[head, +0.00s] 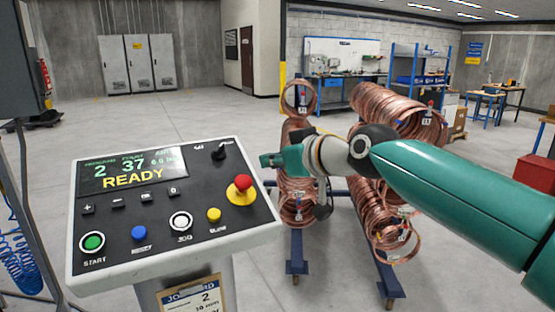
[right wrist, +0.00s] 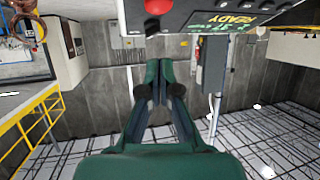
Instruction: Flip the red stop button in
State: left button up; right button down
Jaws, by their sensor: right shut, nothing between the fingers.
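The red stop button (head: 243,182) sits on a yellow round base at the right side of the tilted control panel (head: 120,275). In the right wrist view the red button (right wrist: 158,6) shows at the top edge, partly cut off. My right gripper (head: 266,160) is shut and empty, a little above and to the right of the button, apart from it. In the right wrist view the right gripper's fingertips (right wrist: 159,66) are together, below the panel's edge in the picture. My left gripper is not in view.
The panel also has a display reading READY (head: 133,178), a green start button (head: 92,242), a black switch (head: 219,152) and several other buttons. A clipboard (head: 195,298) hangs below it. Racks of copper coils (head: 400,115) stand behind my right arm. Open floor lies behind the panel.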

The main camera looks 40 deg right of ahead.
aim_at(243, 185)
jog(key=w+f, duration=0.1)
jog(key=w, duration=0.1)
jog(key=w+f, duration=0.4)
jog(key=w, duration=0.1)
jog(key=shift+w+f, duration=0.15)
jog(key=shift+f, duration=0.25)
